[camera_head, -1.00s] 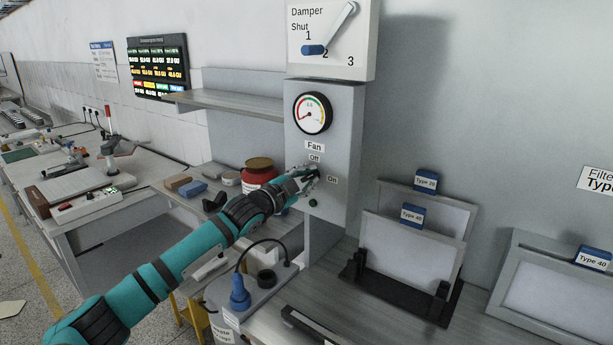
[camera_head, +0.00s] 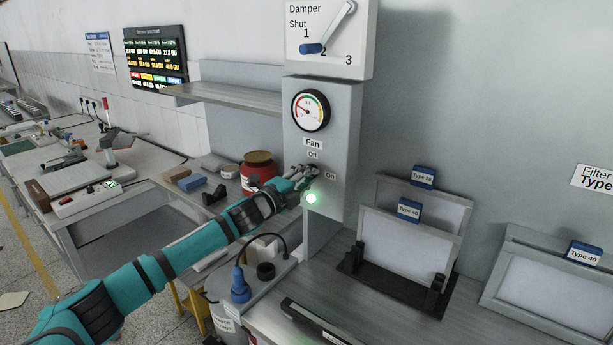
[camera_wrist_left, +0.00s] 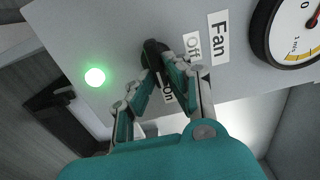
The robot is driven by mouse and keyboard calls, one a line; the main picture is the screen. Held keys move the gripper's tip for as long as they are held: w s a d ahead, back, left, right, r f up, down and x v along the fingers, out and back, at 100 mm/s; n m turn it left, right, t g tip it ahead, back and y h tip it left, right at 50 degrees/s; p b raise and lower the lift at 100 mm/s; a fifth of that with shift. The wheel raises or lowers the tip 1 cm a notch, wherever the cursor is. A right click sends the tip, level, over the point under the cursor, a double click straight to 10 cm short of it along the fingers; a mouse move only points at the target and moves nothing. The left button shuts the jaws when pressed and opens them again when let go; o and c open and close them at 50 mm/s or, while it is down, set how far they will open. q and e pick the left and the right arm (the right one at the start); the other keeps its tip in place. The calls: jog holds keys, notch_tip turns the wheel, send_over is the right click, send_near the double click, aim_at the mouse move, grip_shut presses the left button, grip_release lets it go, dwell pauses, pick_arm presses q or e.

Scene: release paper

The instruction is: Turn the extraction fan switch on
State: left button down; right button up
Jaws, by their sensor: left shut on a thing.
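The fan switch is a black knob (camera_wrist_left: 155,52) on the grey panel (camera_head: 337,150), below the "Fan" label and beside the "Off" and "On" labels. My left gripper (camera_head: 309,174) is at the panel, shut on the knob. The wrist view shows its two fingers (camera_wrist_left: 166,72) on either side of the knob. In the head view the fingers mostly hide the knob. A small indicator lamp (camera_head: 311,198) below the knob glows green, and it also glows in the wrist view (camera_wrist_left: 95,77). My right gripper is not in view.
A round gauge (camera_head: 311,110) and a damper dial (camera_head: 328,40) are above the switch. A red jar (camera_head: 257,172) stands on the bench left of the panel. Framed filters (camera_head: 405,240) stand in a black rack at right. A shelf (camera_head: 232,98) juts out at left.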

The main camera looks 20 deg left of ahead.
pick_arm(q)
jog(key=shift+f, duration=0.15)
dwell(0.3)
jog(key=c, duration=1.4)
grip_release()
jog(key=shift+o, duration=0.3)
jog(key=v, duration=1.2)
